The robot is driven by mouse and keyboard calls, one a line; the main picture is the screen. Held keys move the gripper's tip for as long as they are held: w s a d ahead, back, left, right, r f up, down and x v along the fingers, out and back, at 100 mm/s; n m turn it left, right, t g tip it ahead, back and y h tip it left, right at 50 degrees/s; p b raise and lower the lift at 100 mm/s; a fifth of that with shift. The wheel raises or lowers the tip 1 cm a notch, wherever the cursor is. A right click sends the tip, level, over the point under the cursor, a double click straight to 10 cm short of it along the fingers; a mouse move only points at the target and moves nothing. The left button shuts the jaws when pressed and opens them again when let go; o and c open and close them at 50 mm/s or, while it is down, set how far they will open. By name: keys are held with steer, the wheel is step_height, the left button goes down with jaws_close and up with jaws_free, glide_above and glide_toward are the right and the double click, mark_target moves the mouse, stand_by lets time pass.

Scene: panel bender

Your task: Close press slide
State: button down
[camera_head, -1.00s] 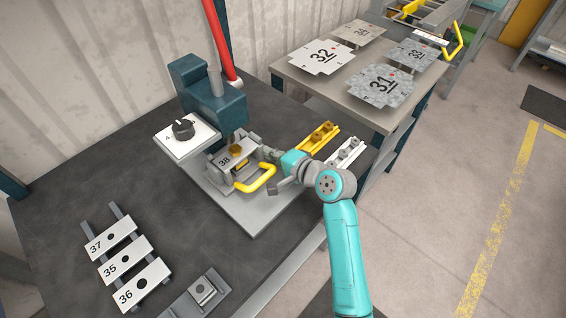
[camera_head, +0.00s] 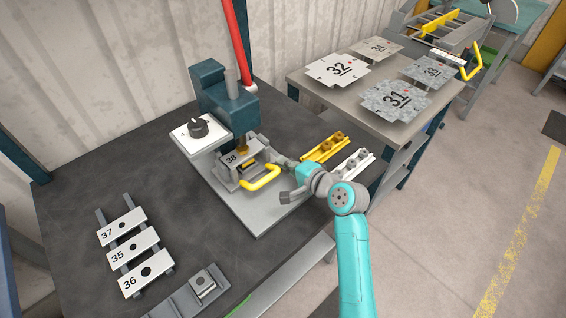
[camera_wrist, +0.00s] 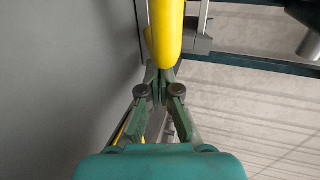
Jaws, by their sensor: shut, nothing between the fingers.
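The press (camera_head: 228,108) is a dark teal block with a red lever, standing on a grey base plate. Its slide, a grey holder marked 38 (camera_head: 232,158), sits under the press head, with a yellow loop handle (camera_head: 262,178) at the front. My gripper (camera_head: 284,162) is shut and empty at the right end of the handle. In the wrist view the shut fingertips (camera_wrist: 160,78) are just below the end of the yellow handle (camera_wrist: 164,35), very close to it. Whether they touch cannot be told. The slide's rear is partly hidden by the press.
A white plate with a black dial (camera_head: 197,127) juts from the press. Yellow (camera_head: 325,146) and white (camera_head: 352,165) rails lie right of it. Blocks 37, 35 and 36 (camera_head: 127,252) lie left on the dark table. A side table (camera_head: 340,92) holds numbered plates.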

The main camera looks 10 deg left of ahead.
steer(key=shift+s+d+r, duration=0.2)
steer(key=shift+s+d, duration=0.25)
steer(key=shift+d, duration=0.1)
steer(key=v, duration=0.8)
steer(key=shift+s+d+r, duration=0.15)
steer(key=shift+d, duration=0.1)
